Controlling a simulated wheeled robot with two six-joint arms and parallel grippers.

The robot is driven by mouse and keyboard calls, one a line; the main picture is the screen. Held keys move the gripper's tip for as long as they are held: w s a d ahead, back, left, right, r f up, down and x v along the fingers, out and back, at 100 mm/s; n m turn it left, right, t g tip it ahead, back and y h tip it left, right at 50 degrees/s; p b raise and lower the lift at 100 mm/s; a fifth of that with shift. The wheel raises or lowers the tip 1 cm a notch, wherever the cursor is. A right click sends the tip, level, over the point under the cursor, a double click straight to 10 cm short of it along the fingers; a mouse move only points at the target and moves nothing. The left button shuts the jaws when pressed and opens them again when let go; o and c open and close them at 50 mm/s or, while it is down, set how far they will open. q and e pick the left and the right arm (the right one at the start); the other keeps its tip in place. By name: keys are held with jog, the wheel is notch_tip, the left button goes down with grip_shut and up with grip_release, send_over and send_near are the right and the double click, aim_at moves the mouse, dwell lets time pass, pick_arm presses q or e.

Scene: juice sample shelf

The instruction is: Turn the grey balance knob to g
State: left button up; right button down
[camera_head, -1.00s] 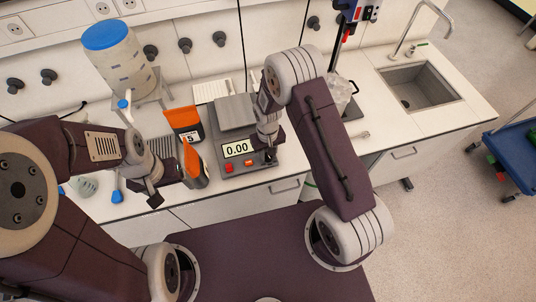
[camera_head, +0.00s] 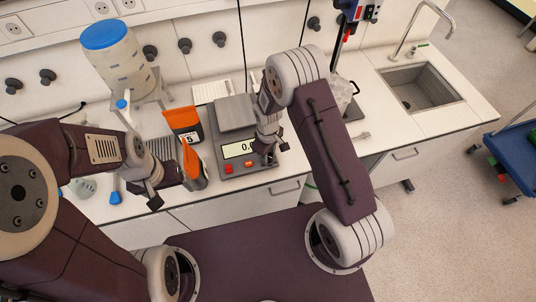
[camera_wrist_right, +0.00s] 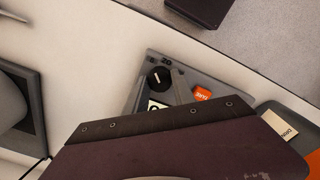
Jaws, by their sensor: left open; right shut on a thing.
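The grey balance (camera_head: 262,166) stands on the bench with a flat pan (camera_head: 234,112) and a lit display (camera_head: 236,150). Its display is partly covered by my right gripper, so the reading is cut off. The black knob (camera_wrist_right: 158,78) with a white pointer line shows in the right wrist view, beside a small marking I cannot read surely. My left gripper (camera_head: 172,187) is open and empty over the bench front edge.
Orange and dark packs (camera_head: 184,124) stand left of the balance; another (camera_head: 193,165) is close beside my left gripper. A blue-lidded container (camera_head: 108,62) on a stand is at the back left. A sink (camera_head: 420,86) lies right.

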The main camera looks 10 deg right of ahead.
jog(key=shift+r, duration=0.1)
jog(key=c, duration=1.3)
grip_release()
jog(key=shift+w+r, duration=0.1)
jog(key=shift+r, duration=0.2)
notch_tip(320, 180, up, 8)
jog(key=shift+r+b, duration=0.2)
jog(key=shift+b, duration=0.8)
